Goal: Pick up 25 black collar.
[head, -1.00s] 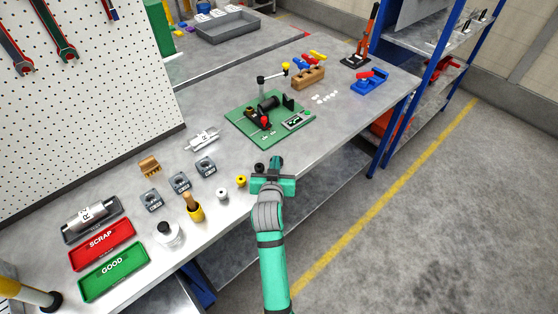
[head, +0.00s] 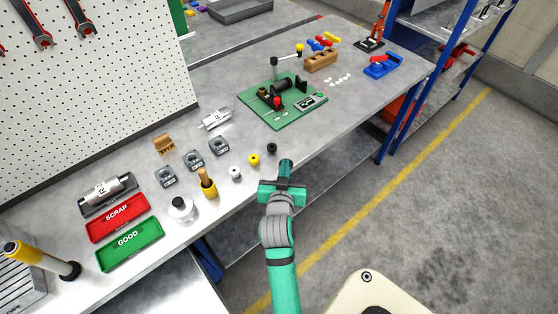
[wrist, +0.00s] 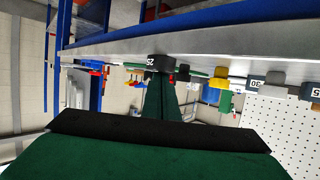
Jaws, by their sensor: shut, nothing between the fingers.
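The black collar (head: 272,148) stands on the workbench (head: 337,125) near its front edge, at the right end of a short row of collars. In the wrist view, which is upside down, the collar (wrist: 160,61) shows the number 25. My gripper (head: 286,163) is just in front and to the right of the collar in the head view, at the bench edge. In the wrist view the green fingers (wrist: 161,84) are together, empty, and point toward the collar. I cannot tell from these views whether they touch it.
A yellow collar (head: 254,160) and a white collar (head: 236,172) stand left of the black one. Grey blocks (head: 192,160) sit behind them. A green fixture board (head: 284,107) lies farther back.

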